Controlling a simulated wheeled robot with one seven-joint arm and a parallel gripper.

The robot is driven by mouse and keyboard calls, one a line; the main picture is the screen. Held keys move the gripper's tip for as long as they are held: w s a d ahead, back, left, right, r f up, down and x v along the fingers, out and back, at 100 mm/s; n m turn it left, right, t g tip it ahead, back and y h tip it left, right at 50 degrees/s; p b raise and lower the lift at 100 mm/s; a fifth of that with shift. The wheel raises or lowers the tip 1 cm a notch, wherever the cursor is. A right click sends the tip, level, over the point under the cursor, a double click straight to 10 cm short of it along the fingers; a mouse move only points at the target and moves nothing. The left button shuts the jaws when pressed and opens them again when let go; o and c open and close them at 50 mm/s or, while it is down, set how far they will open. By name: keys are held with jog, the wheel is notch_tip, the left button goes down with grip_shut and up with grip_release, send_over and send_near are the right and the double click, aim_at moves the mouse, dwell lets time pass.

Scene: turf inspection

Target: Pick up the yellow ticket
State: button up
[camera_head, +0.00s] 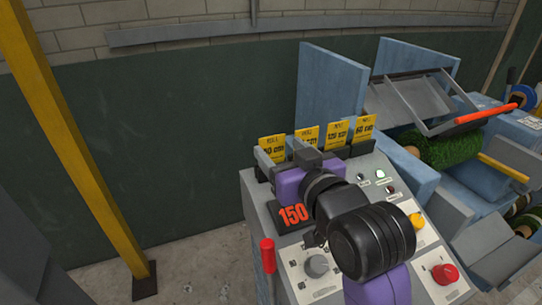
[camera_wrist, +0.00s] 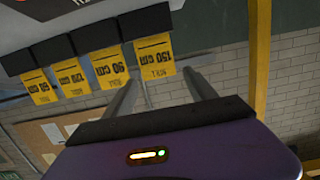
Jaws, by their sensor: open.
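Several yellow tickets stand in a row of dark holders on top of the grey console. In the head view the leftmost ticket (camera_head: 271,146) is partly hidden by my gripper (camera_head: 288,152). The others are the second ticket (camera_head: 308,134), the third ticket (camera_head: 338,132) and the rightmost ticket (camera_head: 365,127). The wrist view shows them upside down: the 150 cm ticket (camera_wrist: 154,57), the 90 cm ticket (camera_wrist: 102,68), the 120 cm ticket (camera_wrist: 70,77) and another at far left (camera_wrist: 39,87). My gripper (camera_wrist: 160,80) is open and empty, its fingers either side of the 150 cm ticket's line.
A blue machine with green turf (camera_head: 450,149) stands right. A yellow post (camera_head: 75,140) stands left.

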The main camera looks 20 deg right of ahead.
aim_at(272, 141)
jog(key=w, duration=0.2)
jog(key=w+f+p, duration=0.1)
jog(key=w, duration=0.2)
jog(key=shift+w+d+f, duration=0.1)
jog(key=shift+w, duration=0.2)
jog(key=shift+c, duration=0.4)
jog(key=c, duration=1)
